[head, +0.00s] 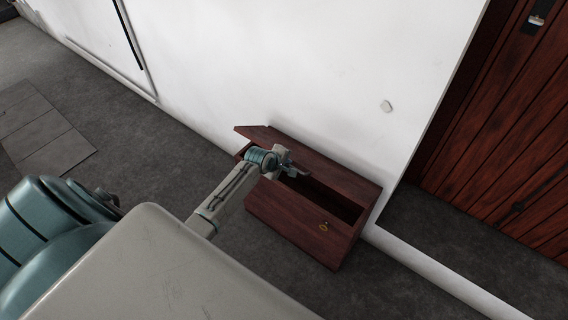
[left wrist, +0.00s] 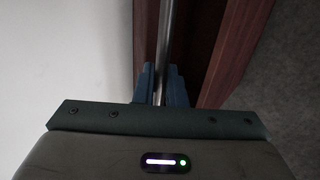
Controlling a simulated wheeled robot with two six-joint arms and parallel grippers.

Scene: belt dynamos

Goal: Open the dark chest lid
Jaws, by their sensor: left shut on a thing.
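The dark red-brown wooden chest (head: 290,225) stands on the floor against the white wall. Its lid (head: 335,174) is partly raised, with a dark gap between it and the front wall. My left gripper (head: 287,170) is at the lid's edge. In the left wrist view, the left gripper's blue fingers (left wrist: 160,85) are shut on a thin grey metal bar (left wrist: 164,35) along the lid (left wrist: 146,35). The chest's front wall (left wrist: 235,45) lies to the right there. My right gripper is not in view.
The white wall (head: 300,75) rises behind the chest, with a small pale fitting (head: 386,106) on it. A red-brown plank door (head: 505,135) is at the right, past a raised step (head: 450,235). Grey floor (head: 130,150) is free to the left.

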